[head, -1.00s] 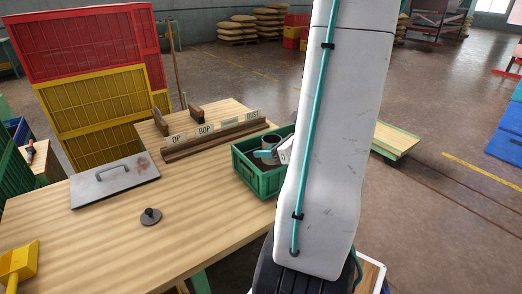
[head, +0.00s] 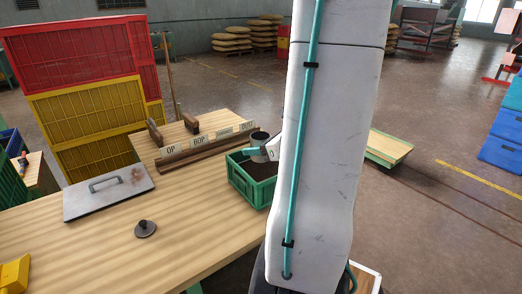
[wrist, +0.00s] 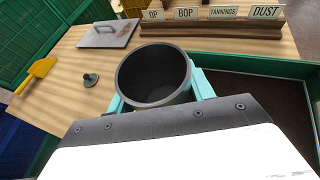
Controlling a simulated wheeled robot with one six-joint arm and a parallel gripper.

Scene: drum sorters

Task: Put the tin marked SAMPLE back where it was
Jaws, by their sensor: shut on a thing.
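A dark grey open-topped tin (head: 259,139) is held by my gripper (head: 262,151), whose teal fingers are shut on its sides. The tin is above the green crate (head: 243,187) at the table's right edge. In the wrist view the tin (wrist: 150,72) shows its mouth, and its inside looks empty. My gripper (wrist: 158,95) is around its near side there. No SAMPLE marking shows on the visible part of the tin. The crate has dark brown contents, partly hidden by my arm.
A wooden rack (head: 200,152) with cards OP, BOP, FANNINGS and DUST stands behind the crate. A metal plate with a handle (head: 108,194) and a dark knobbed disc (head: 146,229) lie on the table (head: 190,225). A yellow scoop (head: 14,274) is at the front left. The table's middle is clear.

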